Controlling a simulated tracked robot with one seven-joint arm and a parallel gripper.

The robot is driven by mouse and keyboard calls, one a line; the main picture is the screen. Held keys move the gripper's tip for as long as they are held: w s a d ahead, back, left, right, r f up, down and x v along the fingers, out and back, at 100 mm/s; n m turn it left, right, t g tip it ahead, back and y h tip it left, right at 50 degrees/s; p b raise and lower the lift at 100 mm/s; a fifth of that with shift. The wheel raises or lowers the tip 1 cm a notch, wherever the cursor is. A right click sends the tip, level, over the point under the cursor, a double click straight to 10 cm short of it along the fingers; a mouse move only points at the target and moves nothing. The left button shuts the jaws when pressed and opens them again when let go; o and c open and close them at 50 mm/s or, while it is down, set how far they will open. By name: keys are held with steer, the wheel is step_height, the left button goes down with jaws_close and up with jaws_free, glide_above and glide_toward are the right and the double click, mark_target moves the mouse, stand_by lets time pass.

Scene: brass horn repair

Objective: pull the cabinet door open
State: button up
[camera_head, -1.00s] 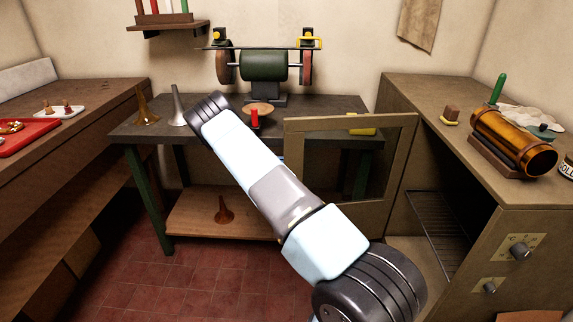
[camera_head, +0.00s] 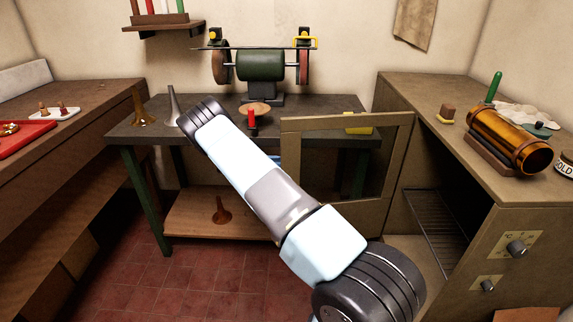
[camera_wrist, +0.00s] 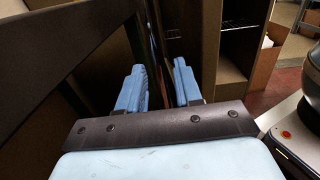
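The cabinet door (camera_head: 398,155), a tan frame around a dark window, stands swung well out from the cabinet (camera_head: 490,215). The cabinet's dark inside and a wire rack (camera_head: 437,225) show. My arm crosses the head view and hides most of my gripper; a bit of blue shows by the door's free edge. In the wrist view my gripper (camera_wrist: 158,68) has its two blue fingers apart, beside the door frame. A thin upright strip shows in line with the gap; I cannot tell whether the fingers touch it. The door's handle is not clearly seen.
A dark workbench (camera_head: 330,105) with a green grinder (camera_head: 260,66) stands behind the door. An amber cylinder (camera_head: 510,138) lies on the cabinet top. A wooden counter (camera_head: 85,125) runs along the left. The red tiled floor (camera_head: 130,265) is clear at the left front.

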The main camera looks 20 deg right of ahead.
steer(key=v, duration=0.9)
steer(key=shift+a+f, duration=0.1)
steer(key=shift+f, duration=0.05)
